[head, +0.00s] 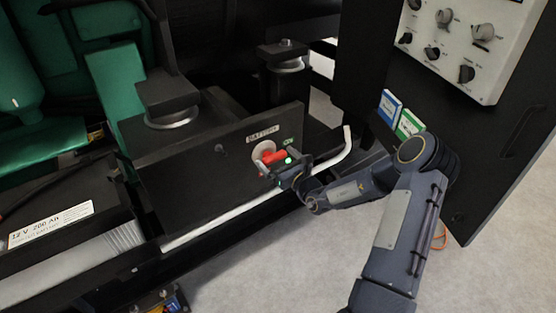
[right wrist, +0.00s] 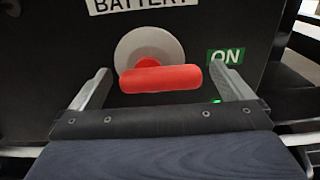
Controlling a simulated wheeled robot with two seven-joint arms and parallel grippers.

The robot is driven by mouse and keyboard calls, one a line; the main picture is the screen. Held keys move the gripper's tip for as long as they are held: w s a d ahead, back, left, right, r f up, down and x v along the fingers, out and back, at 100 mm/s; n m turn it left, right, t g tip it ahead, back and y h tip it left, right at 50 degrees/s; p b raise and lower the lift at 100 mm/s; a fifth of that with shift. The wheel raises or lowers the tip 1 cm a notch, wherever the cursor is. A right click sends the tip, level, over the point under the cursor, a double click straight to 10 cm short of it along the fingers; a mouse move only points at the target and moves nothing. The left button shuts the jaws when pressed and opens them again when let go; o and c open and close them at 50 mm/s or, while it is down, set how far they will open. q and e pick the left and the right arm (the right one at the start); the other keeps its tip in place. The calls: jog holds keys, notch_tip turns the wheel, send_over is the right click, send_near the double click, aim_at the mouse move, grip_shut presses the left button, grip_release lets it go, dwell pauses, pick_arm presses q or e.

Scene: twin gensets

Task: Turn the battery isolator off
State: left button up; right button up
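The battery isolator is a red handle (right wrist: 160,79) on a pale round plate (right wrist: 148,48), mounted on a black panel (head: 205,165) under a "BATTERY" label (head: 263,134). The handle lies about level, its right end toward the green "ON" label (right wrist: 226,56). In the head view the red handle (head: 272,157) is partly covered by my right gripper (head: 284,166). In the right wrist view the right gripper's fingers (right wrist: 168,88) stand apart on either side of the handle, with gaps visible at both ends. My left gripper is not in view.
A white rail (head: 225,218) runs along the panel's foot and bends up at the right. A battery (head: 75,250) stands at lower left, beside green machinery (head: 30,110). A control panel with knobs (head: 460,45) is at upper right. The floor in front (head: 270,265) is clear.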

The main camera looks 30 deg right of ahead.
jog(key=c, duration=0.9)
jog(key=shift+m+p, duration=1.2)
jog(key=shift+p, duration=0.2)
jog(key=m+p, duration=0.2)
jog(key=m, duration=0.1)
jog(key=m+p, duration=0.1)
jog(key=shift+f+m, duration=0.3)
jog(key=m+p, duration=0.1)
jog(key=m, duration=0.2)
jog(key=f+m+p, duration=0.1)
jog(key=m+p, duration=0.1)
jog(key=m, duration=0.2)
jog(key=m+p, duration=0.2)
jog(key=m, duration=0.1)
jog(key=shift+s+a+f+m, duration=0.1)
jog(key=shift+a+f+m, duration=0.1)
jog(key=shift+a+m, duration=0.2)
